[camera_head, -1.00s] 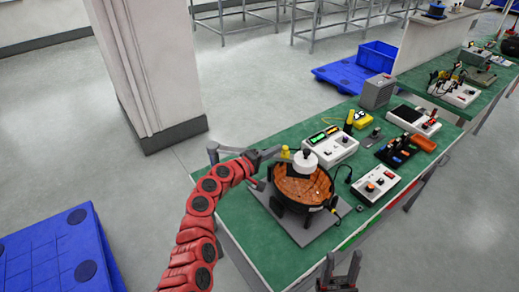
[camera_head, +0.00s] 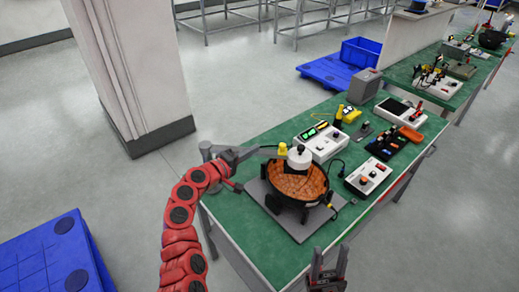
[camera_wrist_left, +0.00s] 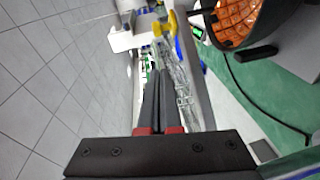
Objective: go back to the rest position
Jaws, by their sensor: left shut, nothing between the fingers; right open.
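My left arm reaches in red segments from the lower left to the near-left edge of the green bench. Its dark gripper (camera_head: 258,151) is beside the yellow-topped part (camera_head: 282,149) at the round black fixture. In the left wrist view its fingers (camera_wrist_left: 158,82) are together with nothing between them. My right gripper (camera_head: 329,262) is at the bottom centre, open and empty, off the bench's near edge. The black fixture (camera_head: 296,186) has an orange-brown patterned inside and a white knob (camera_head: 299,157), and stands on a grey plate (camera_head: 300,229).
The green bench (camera_head: 240,222) also carries white control boxes (camera_head: 368,178), a tool rack (camera_head: 385,147) and a grey box (camera_head: 364,86). A pillar (camera_head: 130,70) stands behind on the left. Blue pallets (camera_head: 50,258) lie on the floor. Open floor lies between pillar and bench.

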